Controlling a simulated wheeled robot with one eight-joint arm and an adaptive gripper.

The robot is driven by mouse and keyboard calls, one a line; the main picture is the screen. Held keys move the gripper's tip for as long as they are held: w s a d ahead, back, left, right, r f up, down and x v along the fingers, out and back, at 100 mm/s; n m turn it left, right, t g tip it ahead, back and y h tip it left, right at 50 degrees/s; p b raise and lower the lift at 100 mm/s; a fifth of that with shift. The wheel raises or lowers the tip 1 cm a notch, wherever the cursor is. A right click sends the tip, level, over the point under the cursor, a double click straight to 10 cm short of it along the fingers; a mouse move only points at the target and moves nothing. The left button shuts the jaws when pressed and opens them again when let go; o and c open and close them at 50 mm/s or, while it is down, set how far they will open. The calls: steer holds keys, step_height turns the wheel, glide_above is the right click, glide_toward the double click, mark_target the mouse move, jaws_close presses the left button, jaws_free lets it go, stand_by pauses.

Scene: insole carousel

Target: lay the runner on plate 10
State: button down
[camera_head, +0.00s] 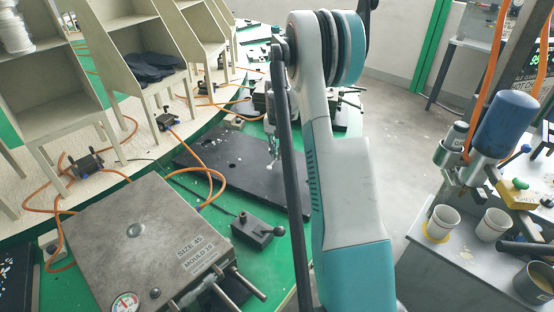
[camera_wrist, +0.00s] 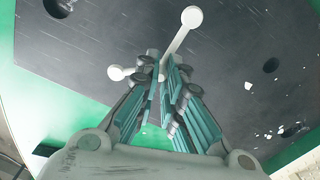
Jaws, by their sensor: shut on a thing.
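The runner is a thin white branching piece with round ends, seen in the wrist view (camera_wrist: 177,40). My gripper (camera_wrist: 163,68) is shut on its stem, with one round end past the fingertips and another out to the left. The runner also shows small and pale in the head view (camera_head: 272,161), below my gripper (camera_head: 271,142). Both are over a dark flat plate (camera_head: 225,165) with round holes; it fills much of the wrist view (camera_wrist: 90,50). No number is readable on this plate. I cannot tell whether the runner touches it.
A closed metal mould (camera_head: 135,240) marked "SIZE 45" lies at the front left, with a gauge. A small black block with a lever (camera_head: 252,230) stands on the green top. Orange hoses and cream racks (camera_head: 140,60) line the left. White cups (camera_head: 441,222) stand at right.

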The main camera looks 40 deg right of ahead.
steer(key=shift+f+b, duration=0.4)
steer(key=shift+f, duration=1.15)
steer(key=shift+f, duration=0.2)
steer(key=c, duration=1.7)
jaws_free()
steer(key=shift+r, duration=0.1)
step_height(320, 180, up, 12)
steer(key=p, duration=0.4)
steer(key=shift+r, duration=0.15)
